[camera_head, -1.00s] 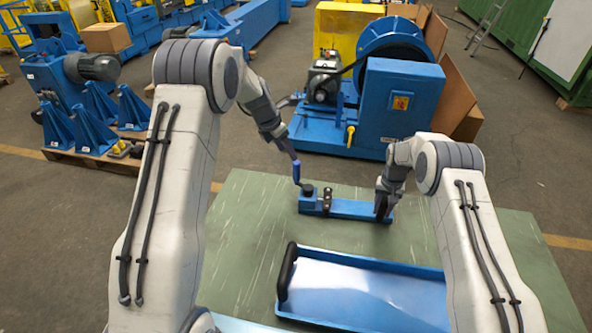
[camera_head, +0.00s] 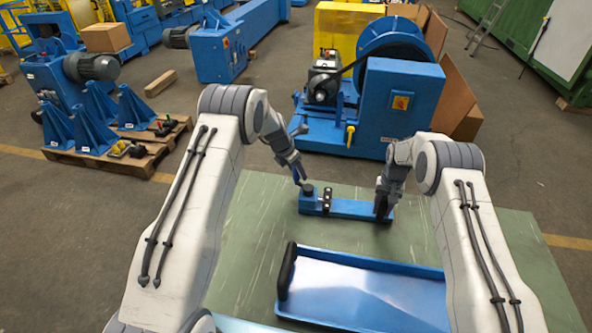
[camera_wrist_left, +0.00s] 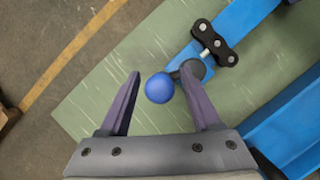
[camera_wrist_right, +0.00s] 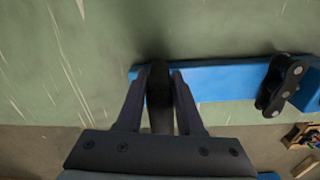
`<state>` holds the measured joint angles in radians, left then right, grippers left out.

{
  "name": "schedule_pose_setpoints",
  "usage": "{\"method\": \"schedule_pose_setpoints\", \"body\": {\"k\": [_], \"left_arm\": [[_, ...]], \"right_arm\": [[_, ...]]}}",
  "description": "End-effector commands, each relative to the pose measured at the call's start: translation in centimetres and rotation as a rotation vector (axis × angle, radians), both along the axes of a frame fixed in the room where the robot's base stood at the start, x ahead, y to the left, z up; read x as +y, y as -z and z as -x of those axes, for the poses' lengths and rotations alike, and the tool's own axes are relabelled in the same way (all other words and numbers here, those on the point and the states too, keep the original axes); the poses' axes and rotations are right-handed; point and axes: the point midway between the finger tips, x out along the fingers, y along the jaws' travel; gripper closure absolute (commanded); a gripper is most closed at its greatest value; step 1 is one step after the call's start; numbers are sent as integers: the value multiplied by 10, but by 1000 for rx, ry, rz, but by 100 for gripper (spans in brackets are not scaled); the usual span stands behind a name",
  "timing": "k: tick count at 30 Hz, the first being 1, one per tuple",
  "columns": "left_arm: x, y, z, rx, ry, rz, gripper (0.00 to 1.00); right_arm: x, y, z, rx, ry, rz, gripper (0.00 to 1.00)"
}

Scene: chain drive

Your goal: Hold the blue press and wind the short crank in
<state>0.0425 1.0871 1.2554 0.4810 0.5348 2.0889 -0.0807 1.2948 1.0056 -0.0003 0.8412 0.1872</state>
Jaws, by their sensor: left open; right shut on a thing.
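The blue press (camera_head: 355,209) is a flat blue bar lying on the green table, with a black chain piece (camera_head: 327,200) across it near its left end. The short crank's dark hub (camera_wrist_left: 197,68) sits at that end. Its round blue knob (camera_wrist_left: 159,88) shows in the left wrist view between the fingers of my left gripper (camera_wrist_left: 159,76), which is open with a gap on both sides. In the head view the left gripper (camera_head: 299,180) is above the hub. My right gripper (camera_wrist_right: 159,75) is shut on a dark upright grip (camera_wrist_right: 158,92) at the bar's right end.
A blue tray (camera_head: 287,302) with a pale inside and a black handle (camera_head: 287,271) lies in front of the press. The green table (camera_head: 245,240) is bare left of the press. A blue machine (camera_head: 400,105) stands behind the table.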

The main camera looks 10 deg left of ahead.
Motion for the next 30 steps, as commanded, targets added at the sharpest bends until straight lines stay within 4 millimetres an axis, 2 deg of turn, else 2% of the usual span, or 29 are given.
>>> {"method": "schedule_pose_setpoints", "body": {"k": [5,7,10,11,22,30], "left_arm": [[0,0,0,0,0,0,36],[0,0,0,0,0,0,55],[0,0,0,0,0,0,93],[0,0,0,0,0,0,100],[-1,0,-3,1,48,0,100],[-6,0,-11,-1,222,1,100]], "right_arm": [[0,-1,-1,-4,3,-1,100],[0,-1,-1,-4,3,-1,100],[0,-1,-1,-4,3,-1,100],[0,-1,-1,-4,3,-1,100],[0,-1,-1,-4,3,-1,100],[0,-1,-1,-4,2,-1,100]]}}
